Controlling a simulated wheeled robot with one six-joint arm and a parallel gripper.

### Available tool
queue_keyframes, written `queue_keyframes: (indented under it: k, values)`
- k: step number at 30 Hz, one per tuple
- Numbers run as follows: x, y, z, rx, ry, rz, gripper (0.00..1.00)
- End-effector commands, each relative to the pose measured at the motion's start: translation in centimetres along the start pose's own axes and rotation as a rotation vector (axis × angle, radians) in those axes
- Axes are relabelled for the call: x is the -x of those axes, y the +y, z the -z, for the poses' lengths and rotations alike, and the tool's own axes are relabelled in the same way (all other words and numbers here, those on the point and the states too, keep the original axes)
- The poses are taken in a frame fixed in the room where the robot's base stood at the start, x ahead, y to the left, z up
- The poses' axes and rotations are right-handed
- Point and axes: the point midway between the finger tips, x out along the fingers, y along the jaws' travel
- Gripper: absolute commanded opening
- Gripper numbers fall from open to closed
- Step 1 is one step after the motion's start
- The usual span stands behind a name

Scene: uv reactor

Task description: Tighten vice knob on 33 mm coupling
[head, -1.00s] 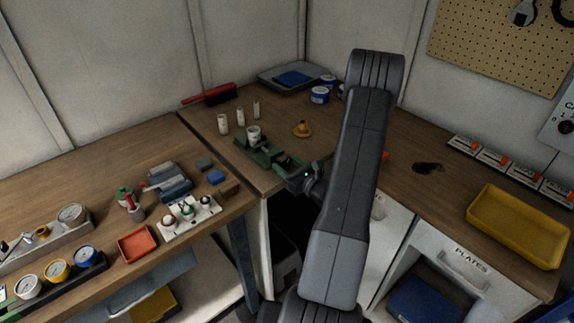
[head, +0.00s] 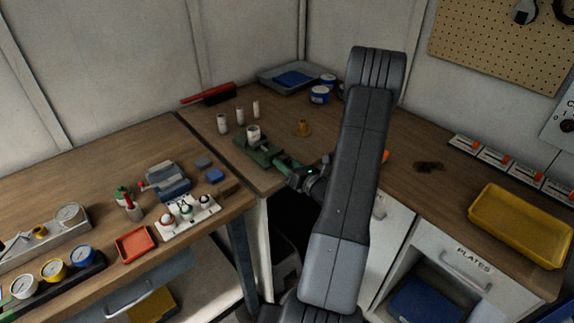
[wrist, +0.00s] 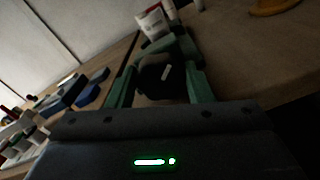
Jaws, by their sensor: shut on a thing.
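The green vice (head: 256,148) stands on the corner bench, and it also shows in the wrist view (wrist: 182,48). The white coupling (head: 253,133) is upright at the vice's far end; the wrist view shows it at the top (wrist: 152,24). The dark vice knob (wrist: 156,80) with a pale mark is at the vice's near end, just ahead of my palm. My gripper (head: 285,164) reaches the vice's near end from the right and is shut on the knob. The exact finger contact is too dark to see clearly.
Several white cylinders (head: 240,117) stand behind the vice, and a brass-coloured part (head: 302,128) sits to its right. Blue-grey blocks (head: 174,186) and a white rack (head: 188,217) are on the left bench. A yellow tray (head: 520,226) lies at the right.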

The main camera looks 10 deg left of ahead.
Motion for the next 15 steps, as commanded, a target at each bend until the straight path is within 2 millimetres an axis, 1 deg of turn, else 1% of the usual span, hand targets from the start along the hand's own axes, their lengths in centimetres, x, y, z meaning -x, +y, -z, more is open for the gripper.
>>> queue_keyframes:
  k: [6, 15]
  values:
    - [0.01, -0.04, -0.02, -0.073, -0.001, 0.0, 0.24]
    - [0.01, -0.05, -0.04, -0.097, -0.001, 0.0, 0.24]
